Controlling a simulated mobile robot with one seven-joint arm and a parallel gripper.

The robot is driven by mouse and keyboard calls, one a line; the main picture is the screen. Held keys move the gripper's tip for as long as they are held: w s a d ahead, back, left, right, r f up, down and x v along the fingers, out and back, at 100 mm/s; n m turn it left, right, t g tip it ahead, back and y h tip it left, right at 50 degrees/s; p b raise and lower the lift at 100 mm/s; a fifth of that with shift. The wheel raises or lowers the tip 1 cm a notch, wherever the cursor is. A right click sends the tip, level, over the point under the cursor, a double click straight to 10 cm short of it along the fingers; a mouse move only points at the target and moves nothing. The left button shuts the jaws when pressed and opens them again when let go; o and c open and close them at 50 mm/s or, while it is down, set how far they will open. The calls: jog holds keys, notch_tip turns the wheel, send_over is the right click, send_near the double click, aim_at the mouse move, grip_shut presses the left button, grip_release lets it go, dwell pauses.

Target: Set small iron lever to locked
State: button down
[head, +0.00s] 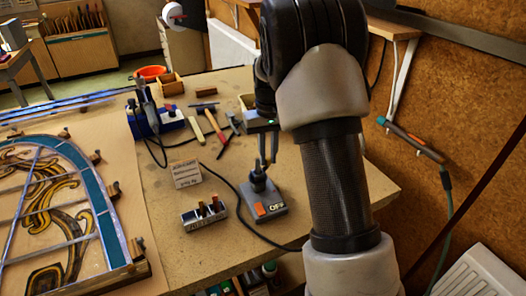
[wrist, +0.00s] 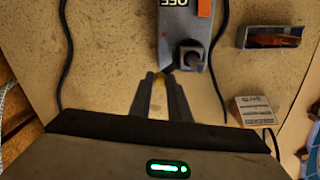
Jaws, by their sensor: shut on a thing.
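A grey switch box (head: 270,210) marked OFF, with an orange rocker, sits near the table's right side. The small iron lever (head: 258,181), dark and short, rises from its far end. In the wrist view the box (wrist: 175,40) is at the top, with the lever's square dark base (wrist: 190,57) near its lower end. My gripper (head: 267,163) comes down on the lever from above; in the wrist view its fingertips (wrist: 168,76) meet at the box's lower edge. It is shut on the lever's upper part, which the fingers mostly hide. No locked marking is readable.
A small block with several upright pieces (head: 204,215) and a lettered card (head: 185,173) stand left of the box. Tools (head: 215,125) lie behind. A leaded panel (head: 60,220) fills the left. Black cables run around the box.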

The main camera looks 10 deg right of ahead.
jog(key=shift+s+d+r+m+p, duration=0.1)
jog(key=shift+s+d+m+p, duration=0.3)
jog(key=shift+m, duration=0.8)
jog(key=shift+s+d+f+m+p, duration=0.15)
jog(key=shift+s+m, duration=0.5)
jog(key=shift+m, duration=0.55)
jog(key=shift+s+d+r+m+p, duration=0.15)
jog(key=shift+s+d+m, duration=0.25)
jog(key=shift+m, duration=0.8)
jog(key=shift+s+a, duration=0.1)
jog(key=shift+s, duration=0.05)
jog(key=c, duration=1.6)
grip_release()
jog(key=shift+c, duration=0.2)
notch_tip(320, 180, up, 17)
jog(key=p, duration=0.1)
jog(key=shift+r, duration=0.15)
